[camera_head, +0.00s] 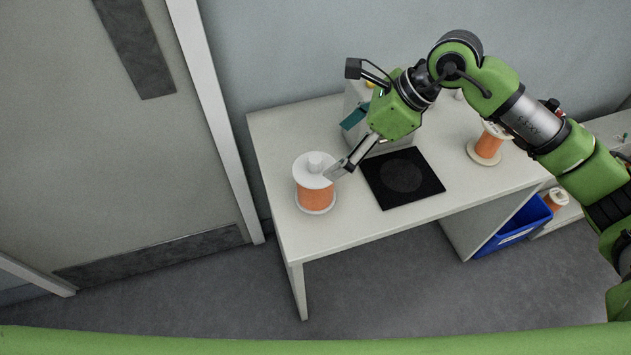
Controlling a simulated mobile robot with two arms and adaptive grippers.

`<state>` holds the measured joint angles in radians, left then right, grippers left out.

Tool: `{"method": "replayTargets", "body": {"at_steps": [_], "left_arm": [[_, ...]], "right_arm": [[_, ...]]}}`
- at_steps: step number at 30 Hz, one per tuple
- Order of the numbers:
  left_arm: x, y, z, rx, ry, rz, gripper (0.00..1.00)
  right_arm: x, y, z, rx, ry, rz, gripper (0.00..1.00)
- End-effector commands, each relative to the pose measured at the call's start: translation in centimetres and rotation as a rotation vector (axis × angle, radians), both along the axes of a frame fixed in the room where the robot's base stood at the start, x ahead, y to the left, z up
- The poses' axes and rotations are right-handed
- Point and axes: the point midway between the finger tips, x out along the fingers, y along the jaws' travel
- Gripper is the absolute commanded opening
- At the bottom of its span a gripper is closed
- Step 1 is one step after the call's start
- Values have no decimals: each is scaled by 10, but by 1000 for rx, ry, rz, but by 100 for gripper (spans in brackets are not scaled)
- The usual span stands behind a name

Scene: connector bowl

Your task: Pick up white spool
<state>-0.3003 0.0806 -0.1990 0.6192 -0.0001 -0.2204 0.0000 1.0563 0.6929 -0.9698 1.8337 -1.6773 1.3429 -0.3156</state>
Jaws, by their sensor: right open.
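A white spool (314,170) wound with orange wire stands upright on the left part of the white table (285,232). Its white top flange and central knob show. My right gripper (335,173) reaches in from the right, with its fingers at the right edge of the spool's top flange. It is open, and whether it touches the spool cannot be told. My left gripper is not in view.
A black square mat (429,192) lies right of the spool. A second orange-wound spool (487,149) stands farther right, partly behind my arm. A grey box (357,98) is behind my gripper. A blue bin (512,232) sits below the table. The table's front-left area is clear.

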Motion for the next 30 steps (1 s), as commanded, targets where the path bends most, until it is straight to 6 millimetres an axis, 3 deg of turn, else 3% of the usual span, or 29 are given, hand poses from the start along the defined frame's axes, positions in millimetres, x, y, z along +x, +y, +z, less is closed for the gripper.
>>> {"method": "replayTargets", "body": {"at_steps": [2,5,15,25,30], "left_arm": [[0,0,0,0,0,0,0],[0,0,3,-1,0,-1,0],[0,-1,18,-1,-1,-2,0],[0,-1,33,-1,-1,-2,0],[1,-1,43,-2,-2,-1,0]], "right_arm": [[6,-15,-3,-60,-13,-6,88],[9,-18,-12,-89,-12,-8,88],[16,14,-65,-85,-10,-7,88],[17,31,-87,-84,-9,-7,88],[19,45,-110,-83,-10,-8,88]]}}
